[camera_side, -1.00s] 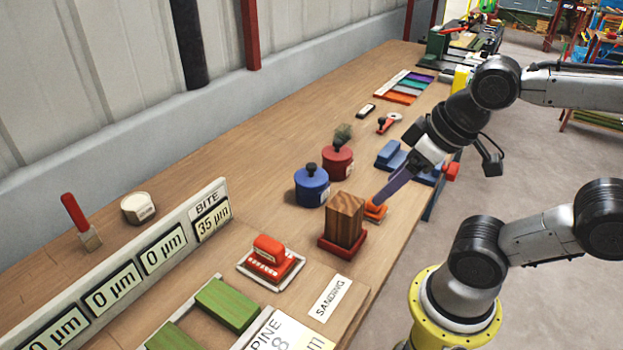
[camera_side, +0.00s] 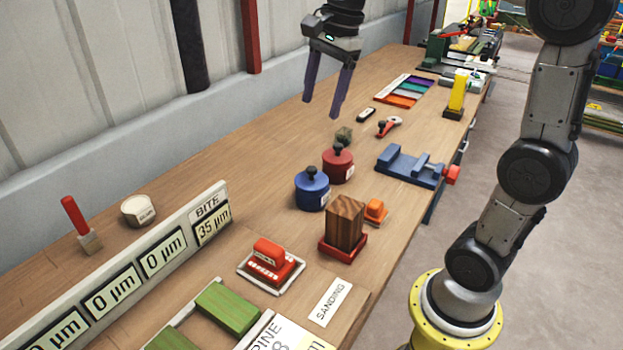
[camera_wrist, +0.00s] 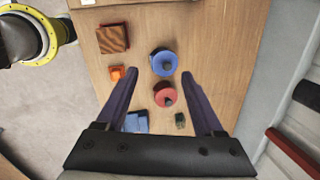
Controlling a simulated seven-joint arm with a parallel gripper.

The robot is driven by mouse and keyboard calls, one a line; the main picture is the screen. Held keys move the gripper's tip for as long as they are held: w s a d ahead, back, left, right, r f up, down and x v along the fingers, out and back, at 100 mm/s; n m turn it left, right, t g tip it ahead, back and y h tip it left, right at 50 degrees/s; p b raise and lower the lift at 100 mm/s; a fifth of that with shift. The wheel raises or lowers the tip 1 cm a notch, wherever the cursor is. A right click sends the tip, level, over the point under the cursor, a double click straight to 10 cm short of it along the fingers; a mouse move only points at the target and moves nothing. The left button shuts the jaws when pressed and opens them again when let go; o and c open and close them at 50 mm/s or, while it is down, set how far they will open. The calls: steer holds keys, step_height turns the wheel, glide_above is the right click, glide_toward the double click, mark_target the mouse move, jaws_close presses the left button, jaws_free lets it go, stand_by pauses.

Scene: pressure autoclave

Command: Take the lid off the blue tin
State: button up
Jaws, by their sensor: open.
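The blue tin (camera_side: 311,193) stands upright on the workbench with its lid on; the lid has a dark knob (camera_side: 311,171). In the wrist view the blue tin (camera_wrist: 163,62) shows from above, just beyond the fingertips and about midway between them. My gripper (camera_side: 323,110) is open and empty, pointing down, high above the bench and behind the tins in the side view. Its fingertips show in the wrist view (camera_wrist: 159,74) with a wide gap. Nothing touches the tin.
A red tin (camera_side: 338,164) with a dark knob stands close beside the blue one. A wooden block (camera_side: 345,220) on a red base stands in front. A blue vise (camera_side: 408,165) and an orange sander (camera_side: 375,210) are nearby. The bench left of the blue tin is clear.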

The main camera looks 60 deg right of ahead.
steer(key=w+d+f+m+g, duration=0.1)
steer(key=w+d+f+m, duration=0.15)
steer(key=w+d, duration=0.25)
glide_above(312, 168)
steer(key=shift+g+y, duration=0.3)
steer(key=f, duration=0.8)
steer(key=d+f, duration=0.1)
steer(key=f, duration=0.3)
steer(key=shift+a+f, duration=0.2)
steer(key=shift+f, duration=0.8)
steer(key=shift+a+f, duration=0.15)
steer(key=shift+f, duration=0.9)
steer(key=shift+a+f, duration=0.2)
steer(key=shift+f, duration=0.8)
jaws_close()
